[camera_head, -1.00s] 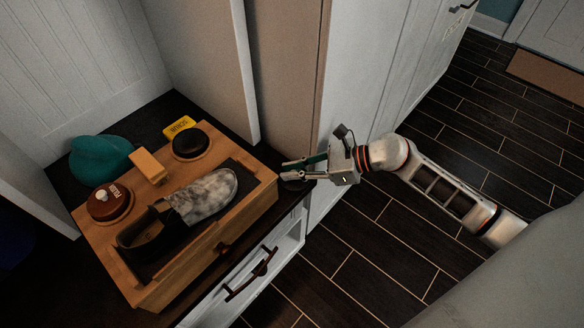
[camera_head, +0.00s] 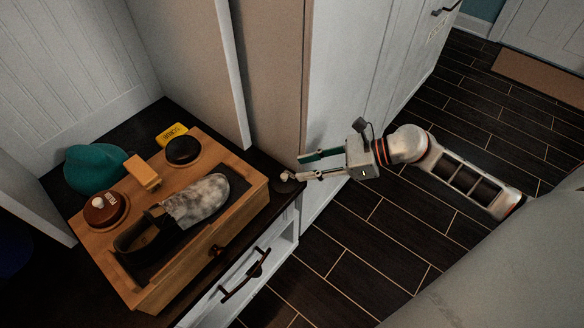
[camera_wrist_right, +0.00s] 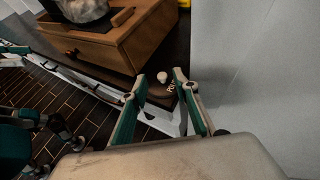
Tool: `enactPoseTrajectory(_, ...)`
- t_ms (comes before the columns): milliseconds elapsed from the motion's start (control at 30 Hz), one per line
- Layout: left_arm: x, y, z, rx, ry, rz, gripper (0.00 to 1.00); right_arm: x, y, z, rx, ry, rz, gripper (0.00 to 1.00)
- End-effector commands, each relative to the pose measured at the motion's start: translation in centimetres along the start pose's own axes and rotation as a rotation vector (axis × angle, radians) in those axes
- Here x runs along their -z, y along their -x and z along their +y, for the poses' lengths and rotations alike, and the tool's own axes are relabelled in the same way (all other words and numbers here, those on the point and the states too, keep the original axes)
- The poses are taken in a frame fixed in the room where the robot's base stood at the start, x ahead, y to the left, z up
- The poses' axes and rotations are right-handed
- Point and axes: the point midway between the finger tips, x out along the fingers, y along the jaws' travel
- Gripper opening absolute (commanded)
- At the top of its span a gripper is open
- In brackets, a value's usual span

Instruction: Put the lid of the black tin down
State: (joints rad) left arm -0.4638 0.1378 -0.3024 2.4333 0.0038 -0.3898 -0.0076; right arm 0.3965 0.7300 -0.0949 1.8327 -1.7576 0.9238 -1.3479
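The black tin (camera_head: 183,151) stands without its knobbed lid on the wooden shoe box, at its back right. The lid (camera_wrist_right: 169,88), dark with a pale knob and pale lettering, lies on the right end of the dark counter; its knob shows in the head view (camera_head: 284,176). My right gripper (camera_head: 299,167) is open. Its fingertips (camera_wrist_right: 159,86) are apart, just short of the lid, with nothing between them. Teal and pale parts at the left edge of the right wrist view may be my left gripper, too cut off to read.
The wooden box (camera_head: 240,203) carries a shoe (camera_head: 196,201), a brown tin (camera_head: 104,209) and a tan block (camera_head: 143,173). A teal hat (camera_head: 92,167) and yellow item (camera_head: 171,134) lie behind. A tall pale cabinet (camera_head: 345,75) stands close beside my right gripper.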

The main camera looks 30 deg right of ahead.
Motion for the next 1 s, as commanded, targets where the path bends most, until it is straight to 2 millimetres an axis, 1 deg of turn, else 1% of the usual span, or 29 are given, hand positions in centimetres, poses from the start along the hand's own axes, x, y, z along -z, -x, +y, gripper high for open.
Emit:
enactPoseTrajectory(33, 0.0, 0.1, -0.1, 0.001, -0.005, -0.002, 0.40, -0.2, 1.1, 0.0, 0.001, 0.004, 0.001, 0.30)
enactPoseTrajectory(100, -0.4, 0.2, -0.1, 0.001, -0.010, -0.011, 0.40, -0.2, 2.3, 0.0, 0.001, 0.003, 0.000, 0.30)
enactPoseTrajectory(200, -0.9, 0.4, -0.2, 0.002, -0.015, -0.024, 0.40, -0.1, 3.6, 0.0, 0.001, 0.003, 0.001, 0.30)
enactPoseTrajectory(300, -1.1, 0.5, -0.4, 0.005, -0.021, -0.031, 0.40, -0.1, 4.3, 0.0, 0.000, 0.001, -0.001, 0.30)
enactPoseTrajectory(467, -1.3, 0.5, -0.5, 0.006, -0.026, -0.034, 0.40, 0.0, 4.7, 0.0, 0.000, 0.001, 0.000, 0.30)
enactPoseTrajectory(933, -1.0, 0.4, -0.3, 0.002, -0.025, -0.028, 0.40, 0.0, 4.7, 0.0, 0.000, 0.000, -0.001, 0.30)
enactPoseTrajectory(1000, -1.0, 0.4, -0.3, 0.001, -0.024, -0.027, 0.40, -0.1, 4.5, 0.3, -0.001, -0.014, -0.010, 0.30)
